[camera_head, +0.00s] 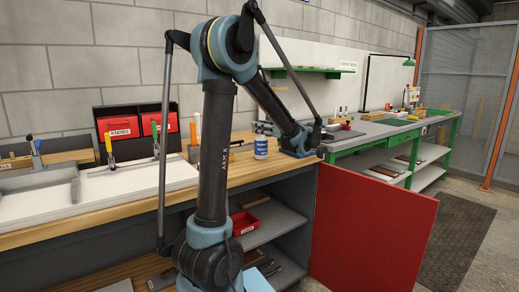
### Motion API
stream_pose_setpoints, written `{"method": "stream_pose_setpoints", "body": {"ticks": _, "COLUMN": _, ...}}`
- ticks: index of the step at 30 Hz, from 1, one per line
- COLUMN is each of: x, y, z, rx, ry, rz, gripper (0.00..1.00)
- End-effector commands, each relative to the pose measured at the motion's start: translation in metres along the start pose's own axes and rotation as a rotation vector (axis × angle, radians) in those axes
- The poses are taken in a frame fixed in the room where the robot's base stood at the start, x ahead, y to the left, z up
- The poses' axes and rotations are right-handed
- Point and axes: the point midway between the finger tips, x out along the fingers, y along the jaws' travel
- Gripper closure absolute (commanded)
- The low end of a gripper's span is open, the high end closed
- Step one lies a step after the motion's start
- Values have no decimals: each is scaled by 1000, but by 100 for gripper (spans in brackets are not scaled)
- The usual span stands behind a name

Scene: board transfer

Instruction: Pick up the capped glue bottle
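I cannot pick out a capped glue bottle for certain. A small blue-and-white labelled container (261,148) stands upright on the wooden workbench behind my arm; whether it has a cap is too small to tell. My arm rises in front of the bench and its forearm slopes down to the right, over the bench's right end. What looks like my gripper (266,128) is small, just above and behind the container in the picture. Its fingers are too small to judge, and I cannot tell whether it touches anything. My upright arm link hides part of the bench.
The wooden bench (120,217) carries white trays, clamps and red bins (119,125) at left. A red cabinet door (371,228) stands open below its right end, beside grey shelves (272,222). A green bench (440,122) with tools stands farther right. Floor with a dark mat is clear at right.

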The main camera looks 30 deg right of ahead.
Motion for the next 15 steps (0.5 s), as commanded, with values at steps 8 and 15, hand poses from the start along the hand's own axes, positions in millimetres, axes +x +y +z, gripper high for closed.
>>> {"method": "stream_pose_setpoints", "body": {"ticks": 8, "x": -1, "y": 0, "z": 0, "rx": 0, "ry": 0, "rz": -1, "gripper": 100}}
{"method": "stream_pose_setpoints", "body": {"ticks": 15, "x": -1, "y": -1, "z": 3, "rx": 0, "ry": -1, "rz": -1, "gripper": 100}}
